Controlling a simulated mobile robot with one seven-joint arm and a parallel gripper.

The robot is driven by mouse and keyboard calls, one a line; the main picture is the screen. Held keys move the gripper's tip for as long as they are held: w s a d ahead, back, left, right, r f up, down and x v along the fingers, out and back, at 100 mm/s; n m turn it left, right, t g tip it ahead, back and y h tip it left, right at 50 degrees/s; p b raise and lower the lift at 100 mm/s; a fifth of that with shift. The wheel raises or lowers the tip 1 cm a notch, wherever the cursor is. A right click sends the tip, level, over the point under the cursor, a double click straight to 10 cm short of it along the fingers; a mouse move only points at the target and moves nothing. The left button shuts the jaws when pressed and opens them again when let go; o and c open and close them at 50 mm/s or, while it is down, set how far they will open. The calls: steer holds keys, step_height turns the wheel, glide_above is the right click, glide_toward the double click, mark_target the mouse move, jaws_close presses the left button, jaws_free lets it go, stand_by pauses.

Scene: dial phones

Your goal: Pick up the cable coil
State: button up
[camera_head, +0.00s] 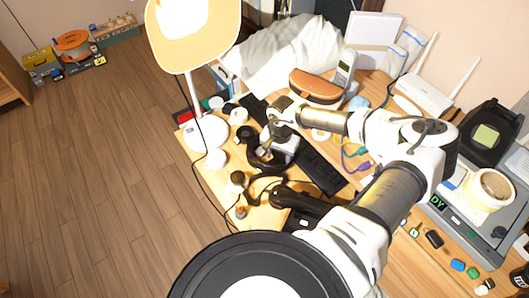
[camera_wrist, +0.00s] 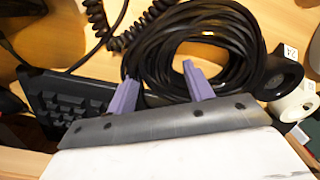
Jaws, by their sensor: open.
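The cable coil (camera_wrist: 215,35) is a thick bundle of black loops lying on the wooden desk. In the wrist view it fills the top middle, just beyond my fingers. My gripper (camera_wrist: 158,78) is open, with its two purple fingers apart. The fingertips overlap the near left part of the coil in the picture, with black strands between them. I cannot tell whether they touch it. In the head view my gripper (camera_head: 268,150) is low over the desk's left part, and the coil (camera_head: 256,162) is partly hidden by it.
A black keypad device (camera_wrist: 70,100) and a coiled black cord (camera_wrist: 112,32) lie left of the coil in the wrist view. A white roll (camera_wrist: 298,102) sits at right. A lamp (camera_head: 205,133), a keyboard (camera_head: 322,172) and an orange case (camera_head: 314,88) surround the arm.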

jaws_close()
steer(key=shift+r, duration=0.1)
stand_by(0.3)
